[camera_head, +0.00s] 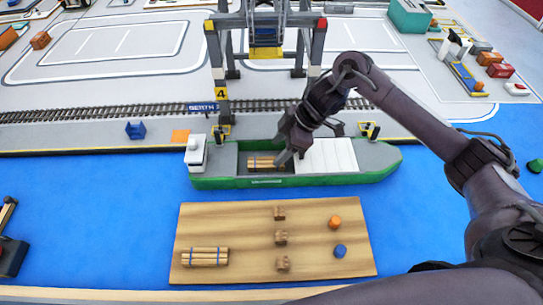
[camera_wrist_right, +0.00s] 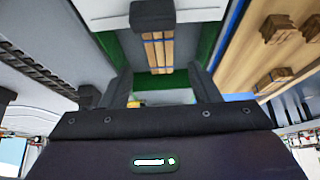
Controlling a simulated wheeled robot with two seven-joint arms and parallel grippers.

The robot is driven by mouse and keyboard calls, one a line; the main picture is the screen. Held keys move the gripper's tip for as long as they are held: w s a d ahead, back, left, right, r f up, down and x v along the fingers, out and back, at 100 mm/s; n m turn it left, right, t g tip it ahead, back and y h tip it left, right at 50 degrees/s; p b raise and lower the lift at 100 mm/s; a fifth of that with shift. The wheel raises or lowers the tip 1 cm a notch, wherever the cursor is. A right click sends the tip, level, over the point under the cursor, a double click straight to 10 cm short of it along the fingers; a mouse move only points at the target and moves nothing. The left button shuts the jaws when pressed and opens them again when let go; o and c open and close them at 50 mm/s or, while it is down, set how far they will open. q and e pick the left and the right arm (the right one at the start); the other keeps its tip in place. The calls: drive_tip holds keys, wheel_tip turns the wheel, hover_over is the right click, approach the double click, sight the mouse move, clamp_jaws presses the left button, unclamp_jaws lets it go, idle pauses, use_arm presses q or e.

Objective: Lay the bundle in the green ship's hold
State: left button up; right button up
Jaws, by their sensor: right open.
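The green ship (camera_head: 325,181) lies along the quay with part of its hold open. A bundle of light wooden planks with dark bands (camera_head: 261,163) lies in the open hold, and it also shows in the wrist view (camera_wrist_right: 158,56). My right gripper (camera_head: 284,158) is at the hold, by the right end of this bundle. In the wrist view its fingers (camera_wrist_right: 160,86) are apart, and the bundle shows beyond the gap between them. A second banded bundle (camera_head: 205,257) lies on the wooden deck. My left gripper is not in view.
The wooden deck (camera_head: 230,222) also carries small brown blocks (camera_head: 280,237), an orange piece (camera_head: 334,222) and a blue piece (camera_head: 340,251). White hatch covers (camera_head: 326,155) close the hold's right part. A gantry crane (camera_head: 217,65) stands behind the ship.

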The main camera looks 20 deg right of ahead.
drive_tip(key=v, duration=0.6)
drive_tip(key=shift+r, duration=0.15)
drive_tip(key=shift+s, duration=0.1)
